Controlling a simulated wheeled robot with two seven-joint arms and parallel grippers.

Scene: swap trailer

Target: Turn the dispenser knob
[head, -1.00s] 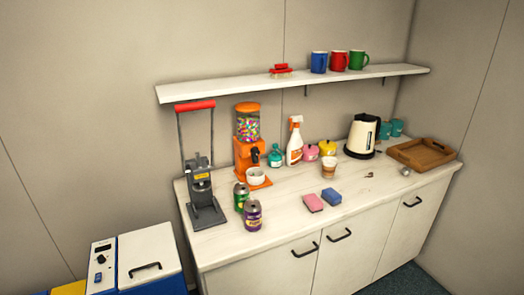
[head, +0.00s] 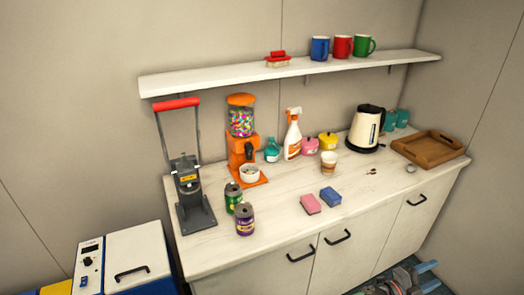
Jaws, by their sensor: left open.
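The orange candy dispenser (head: 243,148) stands on the counter toward its left half, with a clear globe of coloured candies on top. Its dark knob (head: 249,151) is on the front of the orange body. A small white bowl (head: 250,174) sits below the knob on the orange base, with something small in it. My left gripper (head: 427,276) shows at the bottom right edge, low in front of the cabinet doors, open and far from the dispenser. My right gripper is not in view.
A can crusher (head: 188,190) stands left of the dispenser. A green can (head: 233,196) and a purple can (head: 245,220) stand in front. A teal bottle (head: 272,152) and spray bottle (head: 293,136) are close on the right. A shelf (head: 230,78) runs above.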

